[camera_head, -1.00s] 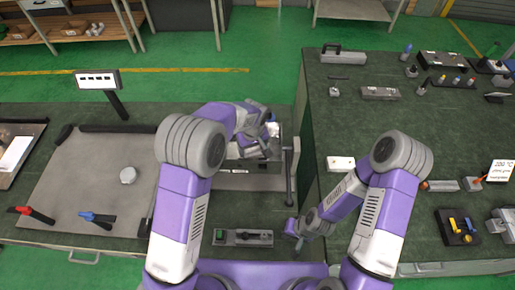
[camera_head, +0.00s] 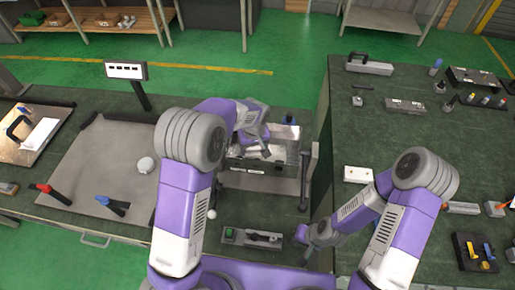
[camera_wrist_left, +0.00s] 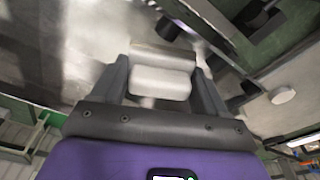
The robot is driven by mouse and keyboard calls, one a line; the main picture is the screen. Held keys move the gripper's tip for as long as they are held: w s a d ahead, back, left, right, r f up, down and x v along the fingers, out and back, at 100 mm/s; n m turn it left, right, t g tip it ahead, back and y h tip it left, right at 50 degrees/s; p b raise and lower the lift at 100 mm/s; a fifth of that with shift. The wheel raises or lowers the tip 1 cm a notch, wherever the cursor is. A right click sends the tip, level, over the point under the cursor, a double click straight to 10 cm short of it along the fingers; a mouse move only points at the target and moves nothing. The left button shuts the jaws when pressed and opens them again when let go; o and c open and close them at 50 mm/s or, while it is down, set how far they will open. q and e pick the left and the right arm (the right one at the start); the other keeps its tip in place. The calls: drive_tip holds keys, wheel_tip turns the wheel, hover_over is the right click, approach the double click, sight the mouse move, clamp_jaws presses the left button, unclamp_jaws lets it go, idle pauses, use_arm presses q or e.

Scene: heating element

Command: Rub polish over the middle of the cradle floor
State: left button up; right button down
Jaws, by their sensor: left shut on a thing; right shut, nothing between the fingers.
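The metal cradle (camera_head: 262,168) is an open, shiny box on the bench in the head view, partly hidden by my left arm. My left gripper (camera_head: 262,143) is over it, pointing down. In the left wrist view, my left gripper (camera_wrist_left: 160,82) is shut on a pale, rounded pad (camera_wrist_left: 160,84). A shiny, streaked metal surface (camera_wrist_left: 85,40) lies beyond the pad; I cannot tell whether the pad touches it. My right gripper (camera_head: 308,240) is shut and empty, low beside the bench edge, away from the cradle.
A switch box (camera_head: 250,238) lies in front of the cradle, and an upright post (camera_head: 306,180) stands at its right. A grey mat (camera_head: 95,165) with a white round piece (camera_head: 145,165) is at left. The right bench (camera_head: 400,140) holds many small parts.

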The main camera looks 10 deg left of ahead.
use_arm(q)
drive_tip(key=shift+a+f, duration=0.15)
drive_tip(key=shift+a, duration=0.65)
drive_tip(key=shift+a+f, duration=0.1)
drive_tip(key=shift+a, duration=0.65)
use_arm(e)
drive_tip(key=shift+s+d+f, duration=0.15)
drive_tip(key=shift+s+f, duration=0.05)
drive_tip(key=shift+f, duration=0.65)
use_arm(q)
drive_tip(key=shift+w+a+r+p, duration=0.15)
drive_tip(key=shift+w+p, duration=0.35)
drive_tip(key=shift+w, duration=2)
use_arm(e)
drive_tip(key=shift+w+r, duration=0.1)
drive_tip(key=shift+r, duration=0.35)
use_arm(q)
drive_tip(key=shift+d+r, duration=0.2)
drive_tip(key=shift+d, duration=3.6)
use_arm(e)
drive_tip(key=shift+r, duration=0.1)
